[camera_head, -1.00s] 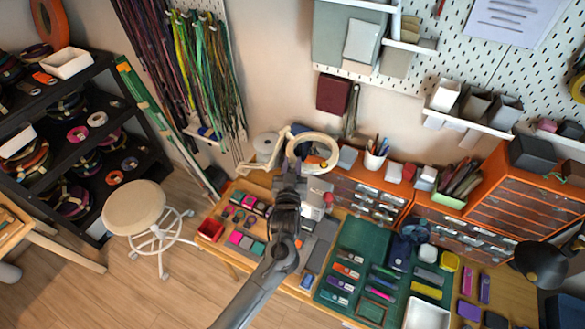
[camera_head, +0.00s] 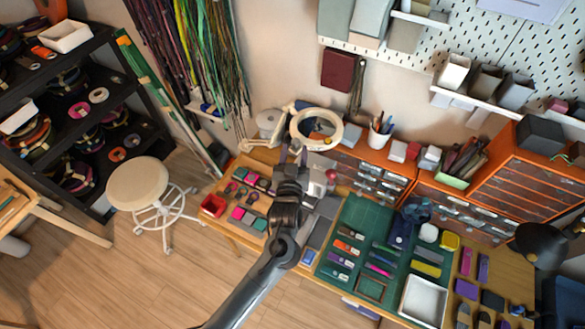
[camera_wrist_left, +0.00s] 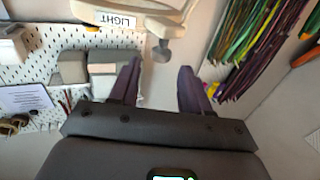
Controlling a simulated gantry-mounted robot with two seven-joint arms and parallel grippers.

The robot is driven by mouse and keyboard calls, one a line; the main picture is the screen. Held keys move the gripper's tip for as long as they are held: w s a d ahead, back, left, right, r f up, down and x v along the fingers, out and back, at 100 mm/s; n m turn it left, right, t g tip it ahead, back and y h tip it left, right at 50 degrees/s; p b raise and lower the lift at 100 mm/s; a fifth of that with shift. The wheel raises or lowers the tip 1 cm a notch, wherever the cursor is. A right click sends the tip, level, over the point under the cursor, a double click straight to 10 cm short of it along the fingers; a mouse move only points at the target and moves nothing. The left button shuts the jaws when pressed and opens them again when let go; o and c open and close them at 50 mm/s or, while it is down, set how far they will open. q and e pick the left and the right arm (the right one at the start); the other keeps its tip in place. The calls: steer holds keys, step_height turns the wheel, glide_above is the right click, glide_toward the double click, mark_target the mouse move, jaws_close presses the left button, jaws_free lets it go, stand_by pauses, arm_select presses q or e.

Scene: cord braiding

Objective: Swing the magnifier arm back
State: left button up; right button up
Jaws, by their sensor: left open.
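The magnifier (camera_head: 338,141) is a cream ring on a jointed cream arm (camera_head: 258,143), above the back of the workbench. In the head view my left gripper (camera_head: 291,155) is just left of and below the ring, partly overlapping the magnifier's arm in the picture. In the left wrist view the open fingers (camera_wrist_left: 158,84) hold nothing. A cream magnifier part (camera_wrist_left: 158,27) with a joint lies beyond the fingertips, near a "LIGHT" label (camera_wrist_left: 117,19). I cannot tell whether the gripper touches it. My right gripper is not in view.
The workbench holds a green mat (camera_head: 346,226) with several tools, a white tray (camera_head: 424,300) and a pen cup (camera_head: 379,134). Hanging cords (camera_head: 210,60) are behind left. A stool (camera_head: 138,185) stands on open floor. A black lamp (camera_head: 541,243) is at right.

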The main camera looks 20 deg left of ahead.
arm_select(q)
steer(key=v, duration=0.6)
steer(key=shift+r+b, duration=0.15)
steer(key=shift+b, duration=0.15)
steer(key=shift+w, duration=0.1)
